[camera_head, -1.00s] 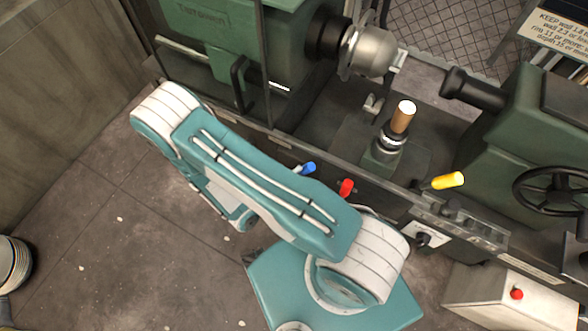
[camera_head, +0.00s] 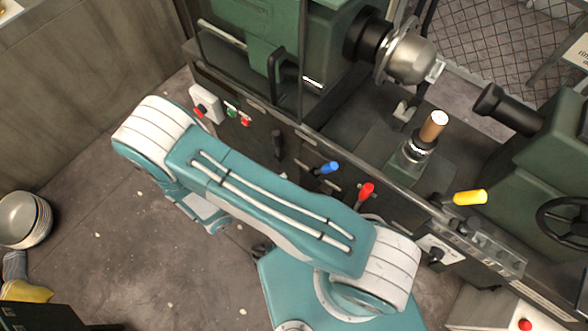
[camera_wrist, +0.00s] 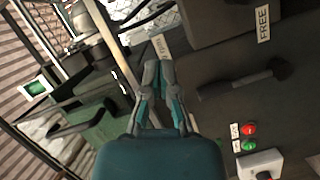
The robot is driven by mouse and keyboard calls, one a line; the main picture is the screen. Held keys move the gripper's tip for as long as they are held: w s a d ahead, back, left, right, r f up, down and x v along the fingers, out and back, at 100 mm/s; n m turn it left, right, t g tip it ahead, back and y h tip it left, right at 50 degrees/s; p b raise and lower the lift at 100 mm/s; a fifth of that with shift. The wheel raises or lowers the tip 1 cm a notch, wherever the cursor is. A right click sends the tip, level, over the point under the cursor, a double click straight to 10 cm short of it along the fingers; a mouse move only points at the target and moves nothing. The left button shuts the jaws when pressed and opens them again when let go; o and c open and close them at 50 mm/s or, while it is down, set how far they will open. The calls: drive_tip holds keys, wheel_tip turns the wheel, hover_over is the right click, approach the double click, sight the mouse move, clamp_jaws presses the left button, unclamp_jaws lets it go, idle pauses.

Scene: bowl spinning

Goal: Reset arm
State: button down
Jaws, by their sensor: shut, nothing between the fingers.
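My gripper (camera_wrist: 160,70) shows in the wrist view with its two grey and teal fingers drawn together, shut and empty. It is in front of the machine's dark panel and touches nothing that I can make out. In the head view my teal and white arm lies folded across the lower middle, in front of the green lathe (camera_head: 245,35). The gripper itself cannot be made out there. The metal chuck (camera_head: 410,55) carries no bowl.
Blue (camera_head: 329,168), red (camera_head: 366,190) and yellow (camera_head: 470,197) handles stick out from the lathe front, close to my arm. A stack of bowls (camera_head: 25,218) stands at the left. Red (camera_wrist: 249,129) and green (camera_wrist: 249,146) buttons are right of my gripper. Floor at left is mostly clear.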

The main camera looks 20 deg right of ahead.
drive_tip(key=shift+v, duration=0.8)
drive_tip(key=shift+r, duration=0.1)
drive_tip(key=s+d+r+y, duration=0.2)
drive_tip(key=r+y, duration=0.3)
drive_tip(key=r, duration=0.6)
drive_tip(key=s+d+r+y, duration=0.2)
drive_tip(key=d+r+y, duration=0.2)
drive_tip(key=r, duration=0.8)
drive_tip(key=s+d+r+y, duration=0.2)
drive_tip(key=r+y, duration=0.5)
drive_tip(key=r, duration=0.5)
drive_tip(key=shift+s+d, duration=0.4)
drive_tip(key=shift+d, duration=0.25)
